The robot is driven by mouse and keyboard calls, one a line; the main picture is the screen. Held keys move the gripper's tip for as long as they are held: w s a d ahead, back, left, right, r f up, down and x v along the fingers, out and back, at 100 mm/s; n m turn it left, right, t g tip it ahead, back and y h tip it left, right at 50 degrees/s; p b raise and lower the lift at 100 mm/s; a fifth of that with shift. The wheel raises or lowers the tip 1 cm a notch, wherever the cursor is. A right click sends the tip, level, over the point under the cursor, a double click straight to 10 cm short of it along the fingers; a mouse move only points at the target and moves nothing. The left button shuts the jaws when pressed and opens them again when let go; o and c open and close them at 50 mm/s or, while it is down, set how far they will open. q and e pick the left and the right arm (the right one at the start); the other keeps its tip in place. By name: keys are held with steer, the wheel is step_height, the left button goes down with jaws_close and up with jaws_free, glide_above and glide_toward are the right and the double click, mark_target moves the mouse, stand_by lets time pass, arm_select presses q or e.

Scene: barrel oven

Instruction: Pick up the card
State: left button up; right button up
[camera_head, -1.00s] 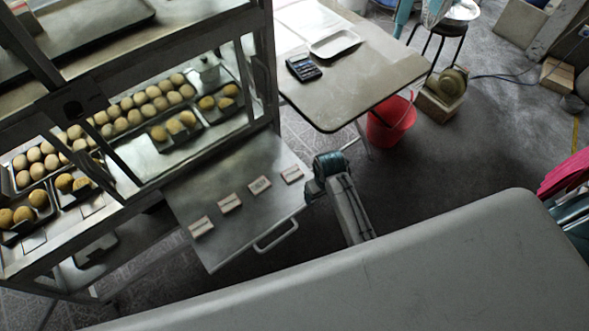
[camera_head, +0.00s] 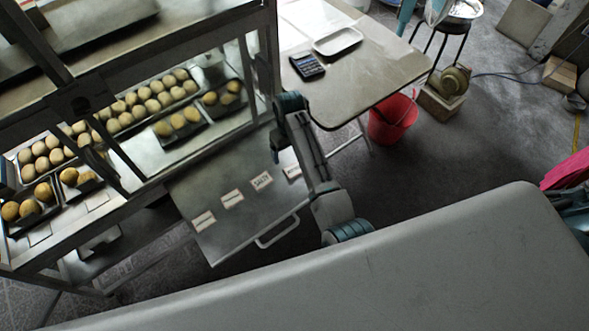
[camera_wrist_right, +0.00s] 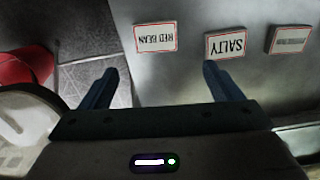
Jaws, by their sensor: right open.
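Several white cards with red borders lie in a row on a grey metal shelf (camera_head: 222,245) with a handle. In the head view they include the card reading SALTY (camera_head: 261,181) and the rightmost card (camera_head: 292,171), partly behind my right arm. In the right wrist view I see the RED BEAN card (camera_wrist_right: 156,37), the SALTY card (camera_wrist_right: 226,43) and a third card (camera_wrist_right: 289,39). My right gripper (camera_wrist_right: 161,82) is open and empty. The RED BEAN card shows beyond the gap between its fingers, and the right fingertip appears close to SALTY. My left gripper is out of view.
A glass-fronted rack with trays of buns (camera_head: 150,100) stands at the left, above the shelf. A table (camera_head: 375,75) with a calculator (camera_head: 307,66) and a white tray (camera_head: 338,41) is at the upper right. A red bucket (camera_head: 392,120) stands on the floor.

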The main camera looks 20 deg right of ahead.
mark_target(294, 168)
step_height(294, 168, down, 4)
steer(key=shift+r, duration=0.25)
steer(key=shift+s+d+f+p, duration=0.1)
steer(key=shift+d+f+p, duration=0.1)
steer(key=shift+f, duration=0.7)
steer(key=shift+s+d+f+p, duration=0.1)
steer(key=shift+f+p, duration=0.05)
steer(key=shift+f, duration=0.8)
steer(key=shift+s+d+f+p, duration=0.1)
steer(key=shift+f+p, duration=0.1)
steer(key=shift+f, duration=0.7)
steer(key=shift+c, duration=0.4)
steer(key=c, duration=1)
